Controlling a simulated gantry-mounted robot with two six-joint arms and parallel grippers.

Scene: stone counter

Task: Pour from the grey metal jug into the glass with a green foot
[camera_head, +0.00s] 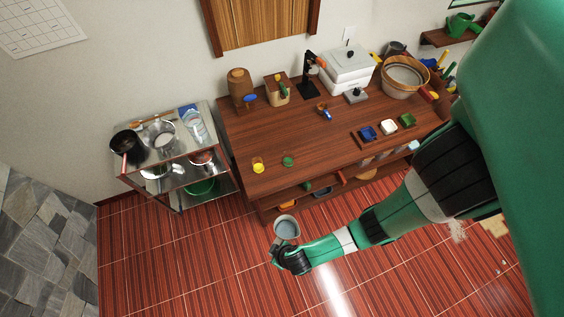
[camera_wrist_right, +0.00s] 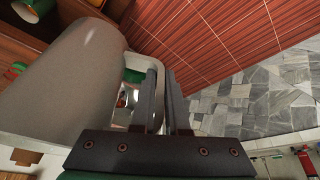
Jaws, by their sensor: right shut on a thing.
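The grey metal jug (camera_head: 286,228) is held over the floor, off the near edge of the wooden table. My right gripper (camera_head: 282,254) is shut on its handle; the jug body (camera_wrist_right: 75,85) and my right fingers (camera_wrist_right: 163,82) show large in the right wrist view. The jug's open top faces the head camera, and I cannot make out what is inside. The glass with a green foot (camera_head: 288,160) stands on the table near its front left, behind the jug. A glass with a yellow foot (camera_head: 258,165) stands left of it. My left gripper is not in view.
The table top (camera_head: 260,135) is clear around the glasses. A metal cart (camera_head: 175,155) with pans stands left of the table.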

